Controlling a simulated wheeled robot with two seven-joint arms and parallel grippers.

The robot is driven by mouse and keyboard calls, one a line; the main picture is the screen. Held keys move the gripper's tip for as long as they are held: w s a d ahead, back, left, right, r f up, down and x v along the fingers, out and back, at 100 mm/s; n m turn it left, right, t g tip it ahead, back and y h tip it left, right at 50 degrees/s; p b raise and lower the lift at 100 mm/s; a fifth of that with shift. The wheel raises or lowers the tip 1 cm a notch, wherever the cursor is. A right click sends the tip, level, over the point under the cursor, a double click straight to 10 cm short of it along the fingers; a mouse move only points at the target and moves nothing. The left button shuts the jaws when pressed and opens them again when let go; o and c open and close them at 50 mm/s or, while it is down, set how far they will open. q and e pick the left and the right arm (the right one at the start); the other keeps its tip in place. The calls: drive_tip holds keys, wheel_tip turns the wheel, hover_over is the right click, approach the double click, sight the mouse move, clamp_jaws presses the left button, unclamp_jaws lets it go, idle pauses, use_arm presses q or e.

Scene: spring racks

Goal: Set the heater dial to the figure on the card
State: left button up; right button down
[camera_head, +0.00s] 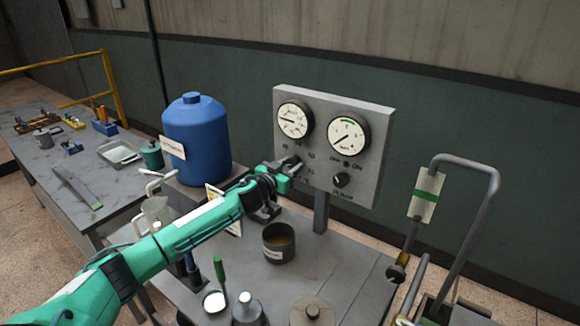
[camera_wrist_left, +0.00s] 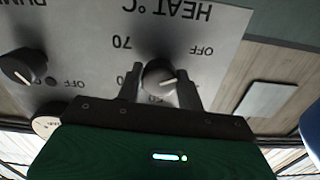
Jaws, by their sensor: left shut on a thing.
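The heater dial (camera_wrist_left: 160,77) is a dark round knob on the grey panel, below upside-down "HEAT °C" lettering in the left wrist view. Its white mark points right and slightly up there. OFF and 70 are readable around it; other figures are partly covered. My left gripper (camera_wrist_left: 158,88) is shut on the dial, one finger on each side. In the head view my left gripper (camera_head: 287,171) reaches the panel and hides the dial. A yellow-edged card (camera_head: 213,193) stands behind my left arm, partly hidden; I cannot read a figure on it. My right gripper is not in view.
The panel (camera_head: 360,186) also has two round gauges and a pump knob (camera_wrist_left: 22,66). A blue drum (camera_head: 195,140) stands left of it. A dark pot (camera_head: 278,243) and a green-handled tool (camera_head: 219,270) are below my arm. A bent grey handle (camera_head: 490,215) rises at right.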

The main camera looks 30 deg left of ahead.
use_arm(q)
drive_tip(key=m, duration=0.6)
drive_tip(key=shift+r+m+p, duration=0.1)
drive_tip(key=shift+m+p, duration=0.2)
drive_tip(key=m, duration=0.3)
drive_tip(key=shift+m, duration=0.4)
drive_tip(key=m, duration=0.3)
drive_tip(key=shift+a+m, duration=0.1)
drive_tip(key=shift+m, duration=0.2)
drive_tip(key=m+p, duration=0.1)
drive_tip(key=m, duration=0.3)
drive_tip(key=shift+m, duration=0.3)
drive_tip(key=m, duration=0.3)
drive_tip(key=shift+m, duration=0.7)
drive_tip(key=o, duration=1)
